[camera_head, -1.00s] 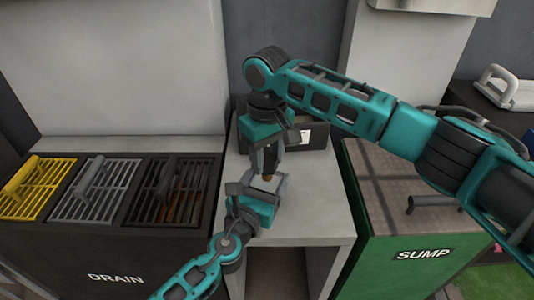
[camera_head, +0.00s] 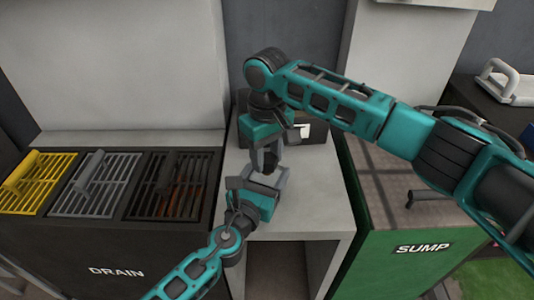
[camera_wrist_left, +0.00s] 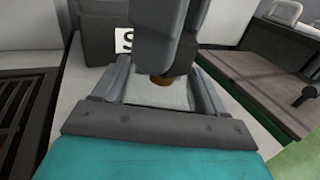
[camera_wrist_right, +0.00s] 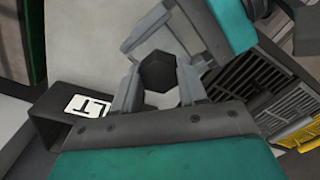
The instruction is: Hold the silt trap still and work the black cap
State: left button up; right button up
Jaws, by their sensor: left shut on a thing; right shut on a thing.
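The silt trap (camera_wrist_left: 160,96) shows in the left wrist view as a pale body with a brown part at its top. It sits between the fingers of my left gripper (camera_head: 266,180), which is shut on it above the pale bench. The black cap (camera_wrist_right: 158,72) is a dark six-sided piece in the right wrist view. My right gripper (camera_wrist_right: 157,90) is shut on it, coming from above. The two grippers are close together, one over the other. In the head view they hide most of the trap and the cap.
Left is the DRAIN unit (camera_head: 120,272) with yellow, grey and black grates. Right is the green SUMP box (camera_head: 420,249). A dark box (camera_head: 312,133) with a white label stands behind the grippers. The bench's front part (camera_head: 305,210) is clear.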

jog(key=shift+f, duration=0.55)
jog(key=o, duration=0.6)
jog(key=shift+c, duration=0.2)
jog(key=c, duration=0.5)
jog(key=m, duration=0.6)
jog(key=shift+c, duration=0.2)
jog(key=m, duration=0.5)
jog(key=shift+m, duration=0.3)
jog(key=shift+m, duration=0.3)
